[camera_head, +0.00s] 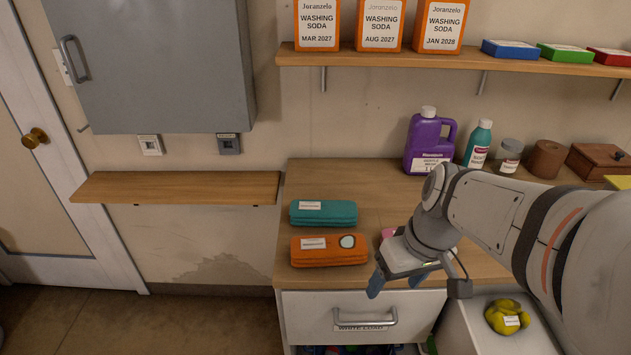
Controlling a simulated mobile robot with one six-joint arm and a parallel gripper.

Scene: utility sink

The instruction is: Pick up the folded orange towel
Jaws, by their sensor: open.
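The folded orange towel (328,251) lies on the wooden counter near its front left edge. It has a white label and a pale round spot on its top. A folded teal towel (323,213) lies just behind it, also with a white label. My gripper (398,286) is to the right of the orange towel, apart from it in the picture, with its blue-grey fingertips pointing down at the counter's front edge. The gripper is open and nothing shows between its fingers. A pink thing (388,233) is mostly hidden behind my gripper.
A purple jug (427,144), a teal bottle (478,144) and a jar stand at the back of the counter. A drawer with a handle (365,317) is below the front edge. A narrow wooden shelf (180,188) is at the left. A yellow bundle (507,316) lies lower right.

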